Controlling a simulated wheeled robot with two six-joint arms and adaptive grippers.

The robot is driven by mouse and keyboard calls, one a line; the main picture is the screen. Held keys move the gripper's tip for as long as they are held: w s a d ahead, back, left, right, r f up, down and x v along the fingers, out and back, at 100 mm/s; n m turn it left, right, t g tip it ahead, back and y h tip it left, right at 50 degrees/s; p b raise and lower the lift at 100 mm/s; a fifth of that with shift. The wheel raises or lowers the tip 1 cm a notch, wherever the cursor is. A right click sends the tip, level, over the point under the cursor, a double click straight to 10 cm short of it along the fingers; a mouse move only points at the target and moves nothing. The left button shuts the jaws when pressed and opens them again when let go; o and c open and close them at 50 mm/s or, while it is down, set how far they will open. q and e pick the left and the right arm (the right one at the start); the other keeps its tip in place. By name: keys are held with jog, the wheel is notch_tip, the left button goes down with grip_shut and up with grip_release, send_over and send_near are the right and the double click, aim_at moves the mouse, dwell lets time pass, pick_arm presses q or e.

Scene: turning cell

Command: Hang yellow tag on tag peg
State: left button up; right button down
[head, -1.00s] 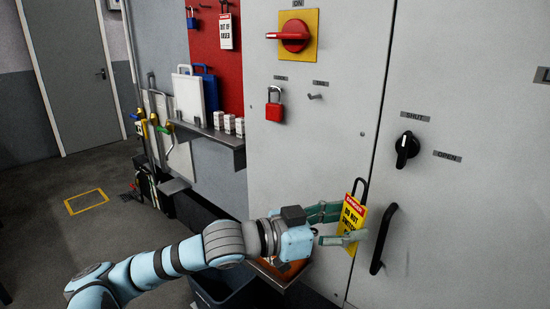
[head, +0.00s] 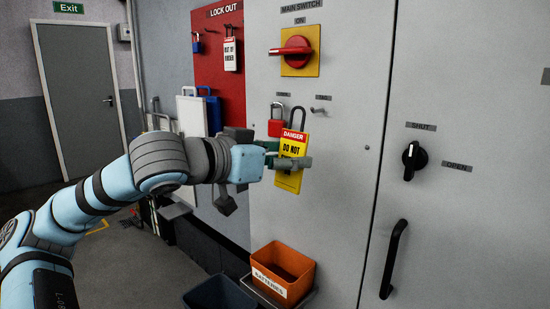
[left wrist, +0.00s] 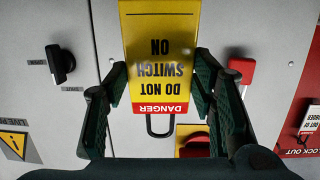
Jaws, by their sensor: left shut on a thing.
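The yellow tag (head: 289,180) has a red DANGER band and a dark wire loop (head: 298,119) standing up at its top. My left gripper (head: 288,161) is shut on the tag and holds it upright in front of the grey cabinet. The tag also shows upside down between the fingers in the left wrist view (left wrist: 158,55). The tag peg (head: 318,110) sticks out of the cabinet below a small label, a little right of the loop. The loop and the peg look apart in the head view. The peg is not seen in the left wrist view. My right gripper is not in view.
A red padlock (head: 276,121) hangs on the cabinet just behind and left of the tag. The main switch (head: 295,51) is above. A black handle (head: 393,258) and knob (head: 411,160) are to the right. An orange batteries bin (head: 283,269) stands below.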

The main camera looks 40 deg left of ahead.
pick_arm(q)
jog(key=shift+s+a+r+y, duration=0.3)
jog(key=shift+s+r, duration=0.05)
jog(key=shift+s, duration=0.05)
jog(key=shift+s+a+r+n, duration=0.1)
jog(key=shift+a+r+n, duration=0.05)
jog(key=shift+a+n, duration=0.2)
jog(key=shift+r+p+x, duration=0.25)
jog(key=shift+p+x, duration=0.9)
jog(key=shift+x, duration=0.15)
jog(key=shift+p+x, duration=2.5)
jog(key=shift+x, duration=1)
jog(key=shift+s+a+f, duration=0.1)
jog(key=shift+f, duration=0.05)
jog(key=o, duration=1.2)
